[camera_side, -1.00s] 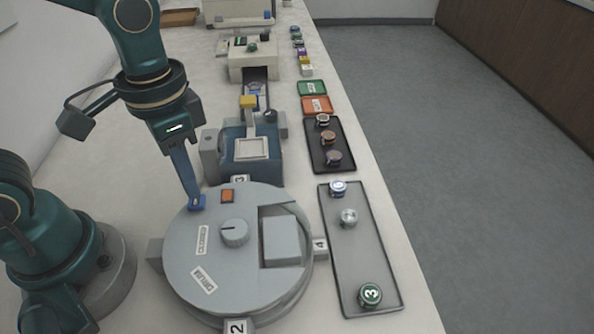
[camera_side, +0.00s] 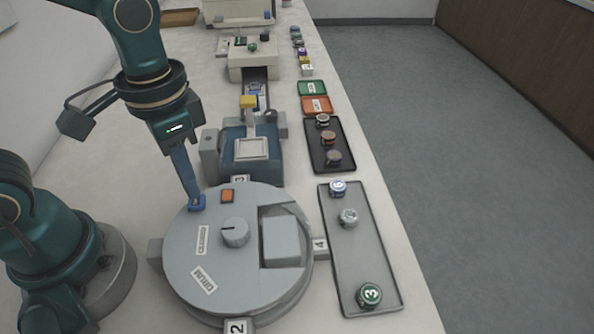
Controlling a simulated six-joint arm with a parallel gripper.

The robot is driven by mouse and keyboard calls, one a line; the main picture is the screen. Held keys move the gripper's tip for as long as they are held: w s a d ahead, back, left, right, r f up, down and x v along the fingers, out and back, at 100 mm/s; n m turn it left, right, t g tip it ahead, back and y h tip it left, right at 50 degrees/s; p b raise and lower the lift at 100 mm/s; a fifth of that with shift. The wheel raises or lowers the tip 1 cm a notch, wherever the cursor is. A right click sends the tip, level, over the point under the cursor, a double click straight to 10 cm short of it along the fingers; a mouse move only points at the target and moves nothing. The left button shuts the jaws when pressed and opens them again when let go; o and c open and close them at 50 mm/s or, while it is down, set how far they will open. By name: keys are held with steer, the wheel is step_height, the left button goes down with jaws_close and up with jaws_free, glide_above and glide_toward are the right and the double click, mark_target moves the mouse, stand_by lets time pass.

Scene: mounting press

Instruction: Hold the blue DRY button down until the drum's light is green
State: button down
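The drum (camera_side: 222,275) is a round grey machine at the lower middle, with a flat top marked DRUM. The blue DRY button (camera_side: 197,204) is at the upper left of its top. My gripper (camera_side: 193,195) points down onto this button, and its tip appears to touch it. The fingers look like one slim bar, so the gripper appears shut, with nothing held. The tip hides part of the button, and how far it is pressed cannot be told. A grey knob (camera_side: 235,233) sits mid-top.
A grey tray (camera_side: 357,262) with a few round mounts lies right of the drum. A dark tray (camera_side: 345,145) with more mounts is behind it. A blue machine (camera_side: 252,172) stands just behind the drum. Orange and green trays (camera_side: 316,105) lie farther back.

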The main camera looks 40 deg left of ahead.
steer(key=shift+f, duration=0.1)
steer(key=shift+f, duration=1)
stand_by(3.3)
steer(key=shift+r, duration=1.1)
steer(key=shift+r, duration=2.5)
